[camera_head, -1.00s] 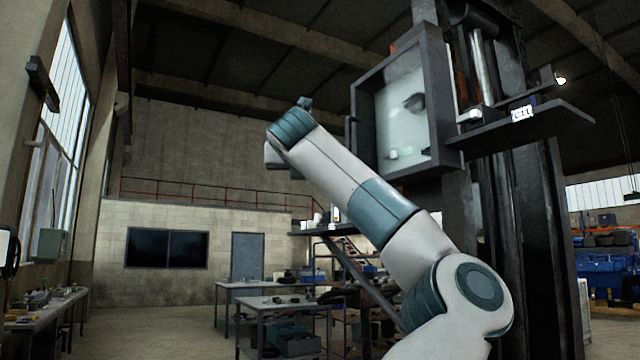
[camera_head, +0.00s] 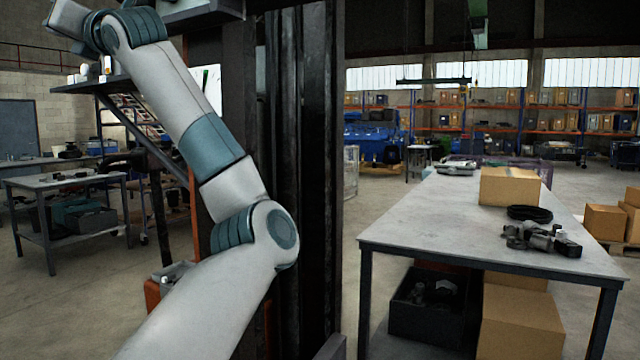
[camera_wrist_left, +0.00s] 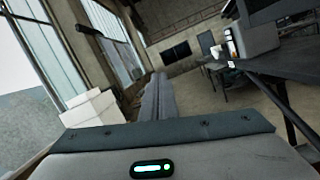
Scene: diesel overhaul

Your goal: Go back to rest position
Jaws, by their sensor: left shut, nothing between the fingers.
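My left arm rises from the bottom of the head view, bends at the elbow, and reaches to the top left. Its wrist end (camera_head: 75,18) is at the upper left edge there, and the fingers cannot be made out. In the left wrist view my left gripper (camera_wrist_left: 158,80) shows as two long grey fingers lying together, pointing away from the camera, with nothing between them. My right gripper is in neither view.
A tall dark mast (camera_head: 312,150) stands close behind my arm, with a dark shelf (camera_head: 85,86) to the left. At right, a workbench (camera_head: 420,225) carries a cardboard box (camera_head: 510,186), a black coil (camera_head: 529,213) and a metal part (camera_head: 545,240). Floor between bench and mast is open.

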